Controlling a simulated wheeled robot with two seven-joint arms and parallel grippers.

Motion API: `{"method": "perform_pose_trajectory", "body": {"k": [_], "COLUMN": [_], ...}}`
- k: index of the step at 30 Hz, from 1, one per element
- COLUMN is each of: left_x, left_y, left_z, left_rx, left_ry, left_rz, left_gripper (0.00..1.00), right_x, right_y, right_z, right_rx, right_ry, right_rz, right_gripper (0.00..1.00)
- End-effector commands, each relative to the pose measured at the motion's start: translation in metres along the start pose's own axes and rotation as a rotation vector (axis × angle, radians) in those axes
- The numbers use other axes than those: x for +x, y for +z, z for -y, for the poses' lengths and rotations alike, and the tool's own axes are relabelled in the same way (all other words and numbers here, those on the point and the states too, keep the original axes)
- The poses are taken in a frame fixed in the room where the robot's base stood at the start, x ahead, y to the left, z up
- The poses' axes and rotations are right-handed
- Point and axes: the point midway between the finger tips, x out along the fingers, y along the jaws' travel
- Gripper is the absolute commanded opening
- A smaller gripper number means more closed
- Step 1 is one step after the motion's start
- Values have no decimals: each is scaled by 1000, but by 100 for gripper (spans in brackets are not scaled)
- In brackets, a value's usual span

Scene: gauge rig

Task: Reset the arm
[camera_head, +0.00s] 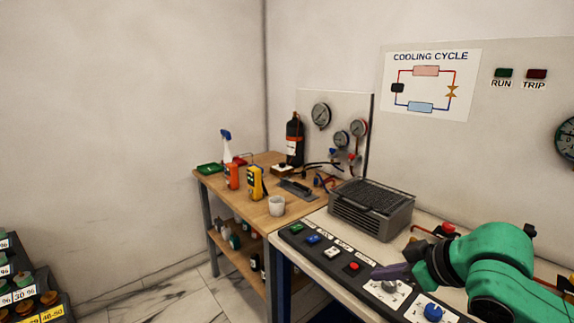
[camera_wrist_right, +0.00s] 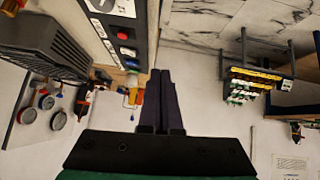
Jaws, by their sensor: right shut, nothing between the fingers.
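My right gripper (camera_head: 380,271) comes in from the right on its green arm (camera_head: 490,258), above the control panel (camera_head: 345,282) at the front of the white bench. Its dark fingers are together with nothing between them. They also fill the middle of the right wrist view (camera_wrist_right: 160,78), side by side. The fingertips appear close to the red button (camera_head: 353,266) and a silver knob (camera_head: 389,286); I cannot tell the gap. A blue knob (camera_head: 432,312) sits below the wrist. My left gripper is not in view.
A grey finned unit (camera_head: 371,207) stands on the bench behind the panel. Open floor lies left, beside a labelled rack (camera_head: 35,300).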

Motion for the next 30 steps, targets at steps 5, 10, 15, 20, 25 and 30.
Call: {"method": "perform_pose_trajectory", "body": {"k": [5, 10, 15, 20, 25, 30], "left_x": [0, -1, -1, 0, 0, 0], "left_y": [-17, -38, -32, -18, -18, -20], "left_z": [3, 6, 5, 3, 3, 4], "left_rx": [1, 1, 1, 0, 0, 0], "left_ry": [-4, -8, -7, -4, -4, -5], "left_rz": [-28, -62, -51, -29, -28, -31], "left_gripper": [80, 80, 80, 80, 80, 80], "right_x": [30, 57, 79, 91, 86, 65], "right_y": [18, 42, 79, 132, 204, 272], "right_z": [20, 38, 56, 69, 86, 105], "right_rx": [-16, -7, 54, 168, 326, 466], "right_ry": [-25, -28, -5, 52, 135, 215], "right_rz": [17, 32, 63, 138, 281, 450], "right_gripper": [0, 0, 0, 0, 0, 0]}}
